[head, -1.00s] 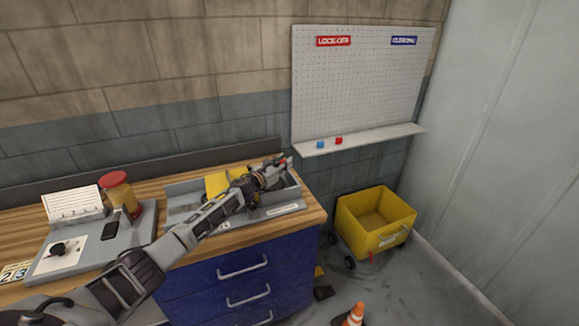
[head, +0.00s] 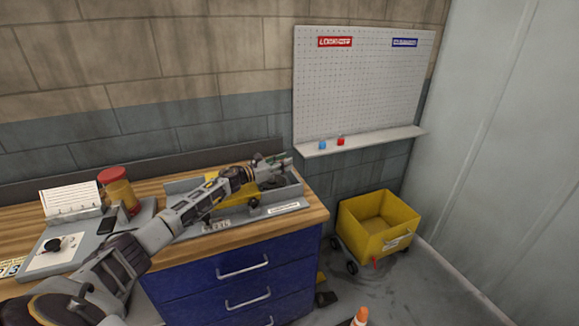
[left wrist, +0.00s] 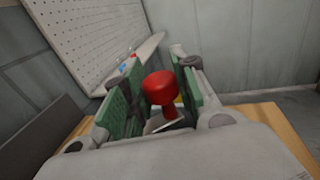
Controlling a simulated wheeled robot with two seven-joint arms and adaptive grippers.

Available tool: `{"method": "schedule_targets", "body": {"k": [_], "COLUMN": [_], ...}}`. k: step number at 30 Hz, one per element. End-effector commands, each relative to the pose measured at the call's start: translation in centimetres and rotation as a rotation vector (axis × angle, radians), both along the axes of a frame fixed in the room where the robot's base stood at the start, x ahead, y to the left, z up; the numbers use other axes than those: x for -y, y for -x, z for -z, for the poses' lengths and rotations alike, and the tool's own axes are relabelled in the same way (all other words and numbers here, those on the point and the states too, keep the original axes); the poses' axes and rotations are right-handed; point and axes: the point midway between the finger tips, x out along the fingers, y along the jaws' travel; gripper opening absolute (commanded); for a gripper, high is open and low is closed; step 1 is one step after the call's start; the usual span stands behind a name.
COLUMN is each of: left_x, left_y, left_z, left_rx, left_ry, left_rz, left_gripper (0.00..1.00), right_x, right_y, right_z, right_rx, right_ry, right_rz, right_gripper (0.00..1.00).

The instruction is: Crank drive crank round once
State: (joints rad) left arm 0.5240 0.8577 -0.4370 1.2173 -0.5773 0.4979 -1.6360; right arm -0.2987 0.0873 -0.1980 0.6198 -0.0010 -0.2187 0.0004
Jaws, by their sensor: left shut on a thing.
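My left gripper (head: 275,163) reaches over a grey open-topped unit (head: 290,209) with a yellow part (head: 248,196), near the right end of the wooden bench. In the left wrist view, a red knob on a stem (left wrist: 160,86), which looks like the crank's handle, stands between the green finger pads (left wrist: 158,100). The gripper is shut on this knob. In the head view the gripper and forearm hide the knob and much of the unit, so the crank arm's angle cannot be read. My right gripper is not in view.
A grey panel with a black knob (head: 53,245), a card stand (head: 70,199) and a red-lidded jar (head: 118,192) stand at bench left. A yellow cart (head: 367,242) and a cone (head: 360,317) are on the floor. A shelf (head: 365,141) hangs under a pegboard (head: 362,85).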

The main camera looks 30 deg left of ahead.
Motion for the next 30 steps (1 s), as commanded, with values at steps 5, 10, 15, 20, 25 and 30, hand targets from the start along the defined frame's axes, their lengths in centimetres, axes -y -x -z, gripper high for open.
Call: {"method": "schedule_targets", "body": {"k": [5,10,15,20,25,30], "left_x": [-0.3,-0.3,-0.3,-0.3,-0.3,-0.3], "left_y": [0.2,0.2,0.2,0.2,0.2,0.2], "left_z": [-0.1,-0.1,-0.1,-0.1,-0.1,0.0], "left_rx": [0.0,0.0,0.0,0.0,0.0,0.0], "left_ry": [0.001,0.001,0.001,0.001,0.001,0.001], "left_rz": [0.004,0.004,0.004,0.004,0.004,0.003], "left_gripper": [0.0,0.0,0.34,0.5,0.5,0.5], "right_x": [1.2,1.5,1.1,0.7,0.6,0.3], "right_y": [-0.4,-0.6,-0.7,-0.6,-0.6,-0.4], "right_z": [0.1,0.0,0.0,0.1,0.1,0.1], "right_rx": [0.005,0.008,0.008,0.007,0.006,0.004], "right_ry": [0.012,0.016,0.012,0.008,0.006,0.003], "right_rz": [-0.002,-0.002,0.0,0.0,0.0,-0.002], "right_gripper": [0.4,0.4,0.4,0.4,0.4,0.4]}}
